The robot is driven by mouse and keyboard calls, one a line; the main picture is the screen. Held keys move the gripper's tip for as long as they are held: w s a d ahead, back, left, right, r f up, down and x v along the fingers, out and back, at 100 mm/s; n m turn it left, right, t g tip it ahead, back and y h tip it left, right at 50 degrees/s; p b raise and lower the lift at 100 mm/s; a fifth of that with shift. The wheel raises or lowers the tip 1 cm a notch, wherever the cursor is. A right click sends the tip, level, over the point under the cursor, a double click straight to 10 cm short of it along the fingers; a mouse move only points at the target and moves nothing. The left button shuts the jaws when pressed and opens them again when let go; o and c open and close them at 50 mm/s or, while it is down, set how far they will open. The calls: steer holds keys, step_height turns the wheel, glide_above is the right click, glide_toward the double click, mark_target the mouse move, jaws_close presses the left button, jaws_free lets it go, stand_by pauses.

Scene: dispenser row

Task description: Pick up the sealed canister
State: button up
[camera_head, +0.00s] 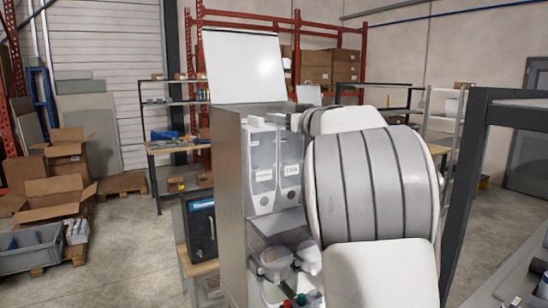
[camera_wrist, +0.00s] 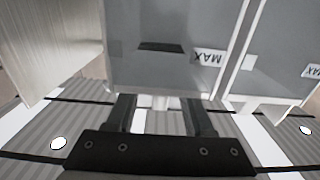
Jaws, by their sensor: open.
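Two grey translucent canisters stand side by side in a dispenser cabinet (camera_head: 230,160) in the head view, a left one (camera_head: 262,160) and a right one (camera_head: 289,160), each with a white label. I cannot tell which is sealed. In the wrist view, one large grey canister face (camera_wrist: 145,70) with a MAX label and a dark slot fills the centre, upside down. A second canister (camera_wrist: 285,60) is at right. My gripper (camera_wrist: 160,103) is open, its two dark fingers pointing at the lower edge of the central canister. My arm hides the gripper in the head view.
A pale panel (camera_wrist: 55,45) stands close on the left in the wrist view. A white board (camera_head: 243,68) tops the cabinet. Knobbed dispenser parts (camera_head: 275,262) sit below the canisters. A dark frame (camera_head: 467,170) rises at right. Open floor (camera_head: 125,250) lies left.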

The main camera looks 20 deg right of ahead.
steer(key=shift+w+a, duration=0.25)
steer(key=shift+w, duration=0.95)
jaws_close()
steer(key=shift+r, duration=0.1)
stand_by(0.5)
